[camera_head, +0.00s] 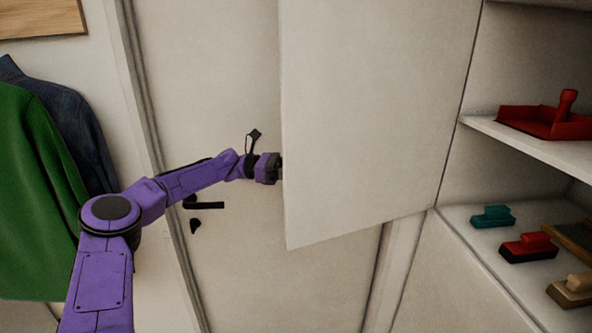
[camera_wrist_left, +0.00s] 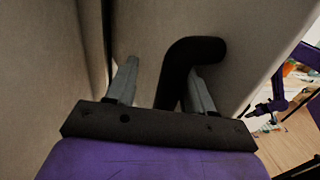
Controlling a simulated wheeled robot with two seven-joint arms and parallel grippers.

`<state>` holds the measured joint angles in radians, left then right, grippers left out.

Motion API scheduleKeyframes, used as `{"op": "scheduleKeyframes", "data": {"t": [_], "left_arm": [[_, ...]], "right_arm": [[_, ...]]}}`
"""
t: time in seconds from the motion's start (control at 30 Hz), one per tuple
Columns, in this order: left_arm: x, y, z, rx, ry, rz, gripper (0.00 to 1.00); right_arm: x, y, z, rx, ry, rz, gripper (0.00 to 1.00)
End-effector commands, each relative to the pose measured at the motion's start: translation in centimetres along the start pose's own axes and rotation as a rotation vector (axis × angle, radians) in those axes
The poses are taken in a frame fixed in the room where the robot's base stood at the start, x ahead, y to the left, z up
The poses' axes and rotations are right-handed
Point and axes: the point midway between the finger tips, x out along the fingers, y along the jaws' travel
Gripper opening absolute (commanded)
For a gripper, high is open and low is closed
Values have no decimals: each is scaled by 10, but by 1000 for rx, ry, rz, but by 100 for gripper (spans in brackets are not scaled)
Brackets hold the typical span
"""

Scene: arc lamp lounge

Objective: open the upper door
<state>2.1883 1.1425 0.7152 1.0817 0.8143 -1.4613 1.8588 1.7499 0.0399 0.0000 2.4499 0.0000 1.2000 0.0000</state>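The upper door (camera_head: 375,110) is a plain off-white panel, swung out from the shelf unit at its right side. Its outer face shows in the wrist view (camera_wrist_left: 240,30). A dark, bent bar handle (camera_wrist_left: 178,75) sticks out from it. My left gripper (camera_head: 280,168) reaches to the door's left edge, its fingertips hidden behind the panel in the head view. In the left wrist view its two grey fingers (camera_wrist_left: 163,82) stand apart on either side of the handle, with a gap at the left finger. My right gripper (camera_wrist_left: 262,109) appears small at the right; its fingers are unclear.
A room door (camera_head: 215,100) with a black lever handle (camera_head: 207,205) stands behind my left arm. Green and blue jackets (camera_head: 40,190) hang at left. Open shelves (camera_head: 540,152) at right hold a red dustpan-like tray (camera_head: 540,122) and several brushes (camera_head: 528,248).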

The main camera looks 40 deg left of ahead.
Motion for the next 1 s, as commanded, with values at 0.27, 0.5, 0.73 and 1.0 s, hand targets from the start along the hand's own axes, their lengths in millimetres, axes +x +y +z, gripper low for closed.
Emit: {"op": "scheduleKeyframes", "data": {"t": [0.27, 0.5, 0.73, 1.0], "left_arm": [[-6, 0, 0, 0, -1, 8, 50], [-51, 1, -4, 3, -4, 12, 50], [-98, 0, -2, 2, -1, 10, 50], [-108, 0, 0, -1, 0, 5, 50]], "right_arm": [[1, 0, 0, 0, 0, 0, 57], [16, -2, 7, 0, 0, 0, 57], [25, -2, 10, 0, 0, 0, 57], [26, -2, 11, 0, 0, 0, 57]]}}
